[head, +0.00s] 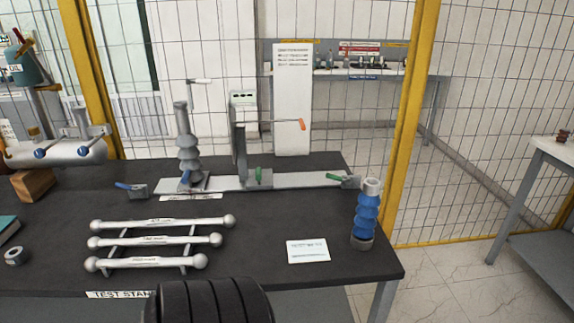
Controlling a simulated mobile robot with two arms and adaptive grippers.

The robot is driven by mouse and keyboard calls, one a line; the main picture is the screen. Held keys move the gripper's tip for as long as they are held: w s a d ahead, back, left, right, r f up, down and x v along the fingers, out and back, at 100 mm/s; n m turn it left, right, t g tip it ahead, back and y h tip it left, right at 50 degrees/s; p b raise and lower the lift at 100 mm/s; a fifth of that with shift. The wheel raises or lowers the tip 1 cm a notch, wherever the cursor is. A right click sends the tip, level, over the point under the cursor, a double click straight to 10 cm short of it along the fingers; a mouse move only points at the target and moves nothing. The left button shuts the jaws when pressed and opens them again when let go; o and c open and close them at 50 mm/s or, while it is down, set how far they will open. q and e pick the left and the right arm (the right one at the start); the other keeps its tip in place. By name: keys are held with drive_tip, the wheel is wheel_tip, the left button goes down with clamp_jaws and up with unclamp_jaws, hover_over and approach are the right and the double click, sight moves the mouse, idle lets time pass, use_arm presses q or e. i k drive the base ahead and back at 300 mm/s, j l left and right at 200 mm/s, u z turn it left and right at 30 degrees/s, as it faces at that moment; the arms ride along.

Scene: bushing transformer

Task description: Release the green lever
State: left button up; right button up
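A green lever (258,175) stands upright on the middle of the grey base bar (225,183) on the table. A second green lever (334,177) lies almost flat on a clamp at the bar's right end. Which of the two the task means cannot be told. The grey ribbed bushing (188,145) stands upright at the left part of the bar. A tall grey unit with an orange-handled crank (301,124) rises behind the upright green lever. Neither of my grippers is in view.
The dark table (60,235) holds a rack of grey rods (160,242), a white card (307,251) and a blue ribbed bushing (367,215) at the right edge. A blue-handled clamp (130,187) sits left of the bar. Wire fencing with a yellow post (411,110) stands behind.

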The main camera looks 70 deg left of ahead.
sight(348, 181)
drive_tip(key=u, duration=1.8)
drive_tip(key=k+j+z, duration=0.15)
drive_tip(key=j, duration=0.15)
drive_tip(key=k+j+z, duration=0.2)
drive_tip(key=j+z, duration=0.15)
drive_tip(key=j, duration=0.25)
drive_tip(key=k, duration=0.05)
